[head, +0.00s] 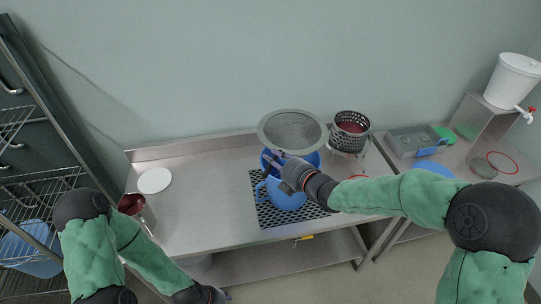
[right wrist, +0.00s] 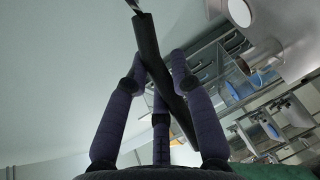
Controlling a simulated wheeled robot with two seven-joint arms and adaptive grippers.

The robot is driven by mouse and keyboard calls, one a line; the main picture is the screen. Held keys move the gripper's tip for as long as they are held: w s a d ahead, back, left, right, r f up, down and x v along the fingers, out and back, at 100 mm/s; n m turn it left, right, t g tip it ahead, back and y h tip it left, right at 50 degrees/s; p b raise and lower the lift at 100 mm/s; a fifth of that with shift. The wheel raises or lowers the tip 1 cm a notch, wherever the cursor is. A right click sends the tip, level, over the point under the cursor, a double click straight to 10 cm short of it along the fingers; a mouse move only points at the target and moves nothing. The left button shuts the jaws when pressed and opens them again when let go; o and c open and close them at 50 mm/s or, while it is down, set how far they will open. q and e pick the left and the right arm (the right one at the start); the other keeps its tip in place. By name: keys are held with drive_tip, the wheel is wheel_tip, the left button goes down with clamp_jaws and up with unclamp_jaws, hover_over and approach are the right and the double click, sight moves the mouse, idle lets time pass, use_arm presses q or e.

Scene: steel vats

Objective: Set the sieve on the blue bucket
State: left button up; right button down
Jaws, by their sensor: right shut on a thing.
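The sieve (head: 293,128) is a round grey mesh with a pale rim. My left gripper (head: 208,295) is at the bottom edge, mostly cut off.
A perforated steel basket (head: 351,130) stands to the right. A white disc (head: 154,181) and a red cup (head: 131,204) are at left. The left middle of the steel table (head: 205,200) is clear.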

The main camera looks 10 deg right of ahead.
drive_tip(key=shift+s+d+r, duration=0.15)
drive_tip(key=shift+s, duration=0.05)
drive_tip(key=shift+w+a+f, duration=0.2)
drive_tip(key=shift+w, duration=0.1)
drive_tip(key=shift+s+d+b, duration=0.1)
drive_tip(key=shift+s+b, duration=0.1)
drive_tip(key=shift+b, duration=0.5)
wheel_tip(320, 180, down, 5)
drive_tip(key=b, duration=0.5)
drive_tip(key=shift+r, duration=0.2)
drive_tip(key=shift+b, duration=0.3)
drive_tip(key=shift+f+b, duration=0.15)
drive_tip(key=shift+b, duration=0.35)
drive_tip(key=shift+f, duration=0.1)
